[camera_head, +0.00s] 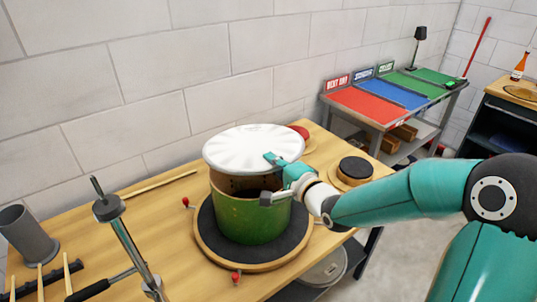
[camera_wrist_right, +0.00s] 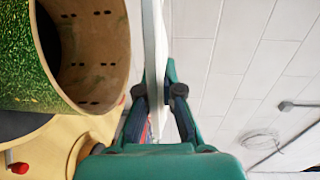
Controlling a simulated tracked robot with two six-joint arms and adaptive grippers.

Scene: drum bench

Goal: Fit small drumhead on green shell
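The white drumhead (camera_head: 240,148) is held nearly level above the open top of the green shell (camera_head: 250,218), with a gap between them. It shows edge-on in the right wrist view (camera_wrist_right: 155,45). My right gripper (camera_head: 272,178) has one finger above the drumhead's near-right edge and one below; in the right wrist view both fingers (camera_wrist_right: 159,92) close on it. The shell stands upright, its wooden inside and rows of small holes showing in the right wrist view (camera_wrist_right: 95,50). My left gripper is not in view.
The shell stands on a round dark mat with a wooden rim (camera_head: 207,246) and red knobs. A metal stand (camera_head: 125,235), a grey cup (camera_head: 27,237) and sticks are at left. A small round pad (camera_head: 355,168) lies at right. A shelf with red, blue and green panels (camera_head: 370,108) stands behind.

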